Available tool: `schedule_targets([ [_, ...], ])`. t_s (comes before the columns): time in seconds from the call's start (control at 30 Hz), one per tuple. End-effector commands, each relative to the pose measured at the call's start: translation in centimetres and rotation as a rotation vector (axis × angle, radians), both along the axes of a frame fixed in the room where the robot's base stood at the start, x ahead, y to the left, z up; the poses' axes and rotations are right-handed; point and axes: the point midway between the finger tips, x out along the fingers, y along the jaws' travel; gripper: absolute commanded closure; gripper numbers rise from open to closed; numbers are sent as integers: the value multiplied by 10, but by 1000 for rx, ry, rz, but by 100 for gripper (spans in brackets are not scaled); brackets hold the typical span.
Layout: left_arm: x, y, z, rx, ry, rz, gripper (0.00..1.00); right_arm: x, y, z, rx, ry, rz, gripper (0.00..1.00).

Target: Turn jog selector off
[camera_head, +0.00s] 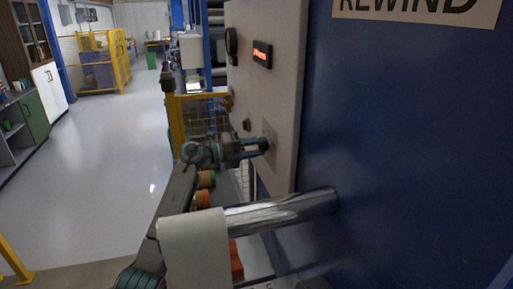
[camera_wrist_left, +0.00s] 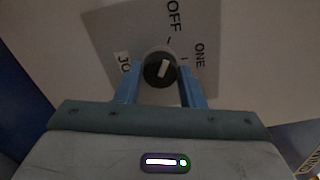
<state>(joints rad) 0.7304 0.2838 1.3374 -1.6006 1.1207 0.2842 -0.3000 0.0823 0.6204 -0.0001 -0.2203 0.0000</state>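The selector is a round black knob (camera_wrist_left: 160,68) with a short white mark, on a grey plate (camera_wrist_left: 205,25) labelled JO (rest hidden), OFF and ONE. The mark runs nearly upright, leaning slightly right, roughly towards OFF; its exact setting is hard to tell. My left gripper (camera_wrist_left: 158,80) has its two blue fingers apart, one on each side of the knob. I cannot tell whether they touch it. In the head view my left gripper (camera_head: 258,147) is at the plate (camera_head: 269,133) on the pale panel, hiding most of the knob. My right gripper is not seen.
The pale panel (camera_head: 280,90) also has a red-lit display (camera_head: 262,54), a round dark button (camera_head: 232,41) and a small dark knob (camera_head: 246,125). A shiny metal roller (camera_head: 285,212) sticks out below my gripper. The blue machine wall (camera_head: 410,140) fills the right. Open floor lies left.

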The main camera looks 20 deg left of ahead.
Motion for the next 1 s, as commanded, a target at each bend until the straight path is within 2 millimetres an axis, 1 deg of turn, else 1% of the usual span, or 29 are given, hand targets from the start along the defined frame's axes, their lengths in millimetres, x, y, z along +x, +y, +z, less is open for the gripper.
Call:
schedule_targets([
  [0.03,0,0,-1,0,1,0,55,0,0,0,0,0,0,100],
  [0.1,0,0,-1,0,0,0,45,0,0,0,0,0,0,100],
  [0.37,0,1,0,1,-1,0,45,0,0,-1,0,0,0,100],
  [0.47,-3,6,-2,2,-1,1,45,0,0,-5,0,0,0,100],
  [0.57,-11,18,-5,4,-2,3,45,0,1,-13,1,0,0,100],
  [0.8,-38,59,-6,4,-2,3,45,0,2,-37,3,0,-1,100],
  [1.0,-55,83,-4,2,0,2,45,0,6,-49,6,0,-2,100],
])
